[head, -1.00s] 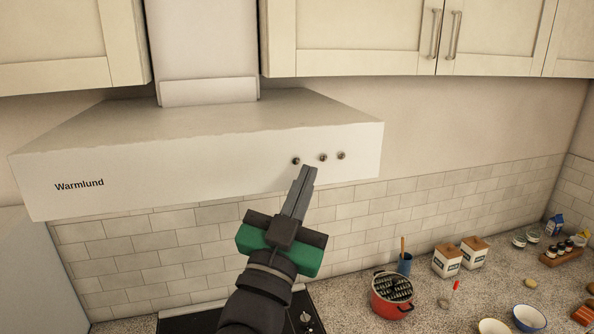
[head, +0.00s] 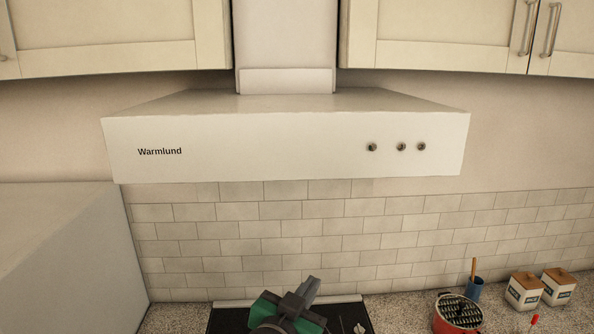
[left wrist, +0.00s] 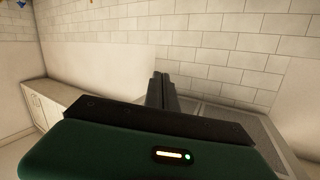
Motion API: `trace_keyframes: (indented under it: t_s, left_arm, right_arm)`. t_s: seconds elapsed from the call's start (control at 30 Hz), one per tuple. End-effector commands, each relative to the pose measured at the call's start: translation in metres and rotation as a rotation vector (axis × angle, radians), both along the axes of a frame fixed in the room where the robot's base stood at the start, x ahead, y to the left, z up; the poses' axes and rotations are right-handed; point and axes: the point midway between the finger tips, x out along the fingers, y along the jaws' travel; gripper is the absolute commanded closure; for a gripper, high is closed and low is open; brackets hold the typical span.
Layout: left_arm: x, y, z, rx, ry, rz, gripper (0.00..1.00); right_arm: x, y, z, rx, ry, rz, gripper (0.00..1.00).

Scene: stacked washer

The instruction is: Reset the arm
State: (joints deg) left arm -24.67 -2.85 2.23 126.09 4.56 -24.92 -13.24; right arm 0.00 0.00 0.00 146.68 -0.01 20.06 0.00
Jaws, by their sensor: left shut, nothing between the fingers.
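My left gripper (head: 309,286) shows low in the head view, over the dark cooktop (head: 228,320) and well below the range hood. Its two fingers are together and hold nothing. In the left wrist view the closed fingers (left wrist: 161,80) point toward the tiled wall. The white range hood (head: 280,145) marked "Warmlund" has three small dark knobs on its front, the left one (head: 372,147) set a little apart. The gripper is clear of the hood and the knobs. My right gripper is not in view.
A red pot (head: 446,318), a blue cup (head: 474,288) and two white canisters (head: 523,292) stand on the counter at the right. A large pale surface (head: 60,250) stands at the left. Wall cabinets (head: 430,30) hang above. The space before the tiles is free.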

Motion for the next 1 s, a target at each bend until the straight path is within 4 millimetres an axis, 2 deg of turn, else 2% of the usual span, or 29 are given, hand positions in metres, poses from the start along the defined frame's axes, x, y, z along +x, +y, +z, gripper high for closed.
trace_keyframes:
  t_s: [0.03, 0.07, 0.1, 0.17, 0.2, 0.27, 0.3, 0.4, 0.5, 0.6, 1.0]
  left_arm:
    - [0.001, 0.024, -0.048, 0.030, 0.098, 0.041, 1.00]
    - [0.000, 0.038, -0.072, 0.045, 0.157, 0.064, 1.00]
    - [-0.004, 0.057, -0.104, 0.065, 0.241, 0.095, 1.00]
    - [-0.015, 0.086, -0.150, 0.089, 0.365, 0.147, 1.00]
    - [-0.025, 0.105, -0.180, 0.101, 0.451, 0.184, 1.00]
    - [-0.045, 0.134, -0.224, 0.118, 0.583, 0.238, 1.00]
    - [-0.061, 0.152, -0.251, 0.127, 0.671, 0.277, 1.00]
    - [-0.108, 0.193, -0.310, 0.135, 0.886, 0.371, 1.00]
    - [-0.154, 0.220, -0.349, 0.136, 1.062, 0.445, 1.00]
    - [-0.181, 0.233, -0.366, 0.133, 1.161, 0.486, 1.00]
    - [-0.181, 0.233, -0.366, 0.133, 1.161, 0.486, 1.00]
  right_arm:
    - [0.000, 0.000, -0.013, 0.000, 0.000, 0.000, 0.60]
    - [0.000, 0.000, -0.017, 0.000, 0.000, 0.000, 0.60]
    - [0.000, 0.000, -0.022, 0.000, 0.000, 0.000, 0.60]
    - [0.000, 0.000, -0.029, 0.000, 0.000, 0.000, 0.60]
    - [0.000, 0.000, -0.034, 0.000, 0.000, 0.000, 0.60]
    - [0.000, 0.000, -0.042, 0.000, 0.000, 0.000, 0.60]
    - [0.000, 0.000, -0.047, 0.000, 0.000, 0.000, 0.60]
    - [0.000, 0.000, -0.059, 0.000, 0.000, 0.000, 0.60]
    - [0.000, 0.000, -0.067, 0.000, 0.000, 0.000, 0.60]
    - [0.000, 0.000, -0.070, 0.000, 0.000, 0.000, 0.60]
    - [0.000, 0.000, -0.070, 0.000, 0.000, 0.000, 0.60]
